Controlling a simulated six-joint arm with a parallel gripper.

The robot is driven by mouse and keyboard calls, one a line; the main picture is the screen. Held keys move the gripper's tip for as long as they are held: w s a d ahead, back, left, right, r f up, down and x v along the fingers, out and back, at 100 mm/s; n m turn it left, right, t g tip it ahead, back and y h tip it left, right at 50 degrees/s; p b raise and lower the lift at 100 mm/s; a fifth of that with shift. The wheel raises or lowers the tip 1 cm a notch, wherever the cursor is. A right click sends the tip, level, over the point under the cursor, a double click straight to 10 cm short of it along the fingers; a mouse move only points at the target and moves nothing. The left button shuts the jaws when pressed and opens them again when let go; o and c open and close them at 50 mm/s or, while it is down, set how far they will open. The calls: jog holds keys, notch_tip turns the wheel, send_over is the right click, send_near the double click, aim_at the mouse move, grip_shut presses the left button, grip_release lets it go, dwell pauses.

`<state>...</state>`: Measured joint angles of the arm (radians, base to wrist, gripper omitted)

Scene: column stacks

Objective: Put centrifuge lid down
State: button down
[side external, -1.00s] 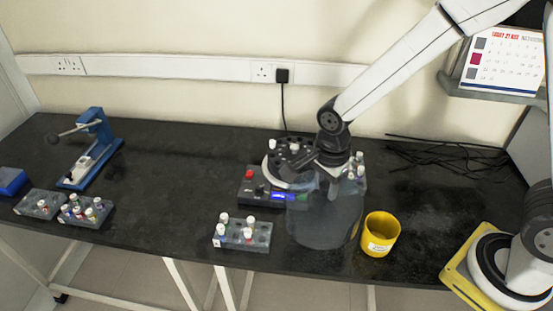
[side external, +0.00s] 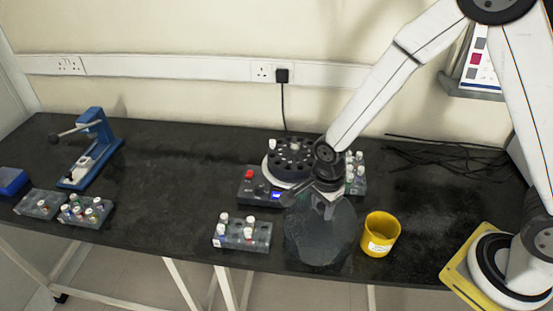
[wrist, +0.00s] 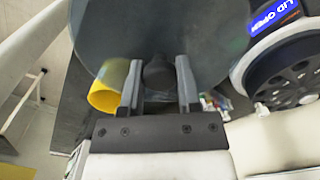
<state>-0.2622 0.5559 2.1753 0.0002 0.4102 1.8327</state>
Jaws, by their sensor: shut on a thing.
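The centrifuge lid (side external: 318,237) is a dark, see-through round cover. It is low over the front of the bench, between the tube rack and the yellow cup; I cannot tell whether it touches the bench. My gripper (side external: 322,200) is shut on the knob of the lid; the wrist view shows the knob (wrist: 157,75) between the two fingers and the lid (wrist: 215,30) beyond. The centrifuge (side external: 258,187) stands uncovered behind, with its dark rotor (side external: 290,158) showing. Its lit display (wrist: 275,15) reads "LID OPEN" in the wrist view.
A yellow cup (side external: 381,234) stands close to the right of the lid. A tube rack (side external: 242,237) is to its left. Another rack (side external: 356,175) stands right of the centrifuge. A blue press (side external: 92,150) and more racks are far left. The bench left of centre is clear.

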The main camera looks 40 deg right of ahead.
jog(key=shift+f, duration=1.3)
jog(key=shift+f, duration=0.15)
jog(key=shift+c, duration=1.6)
grip_release()
jog(key=shift+r, duration=6.2)
jog(key=shift+d, duration=0.1)
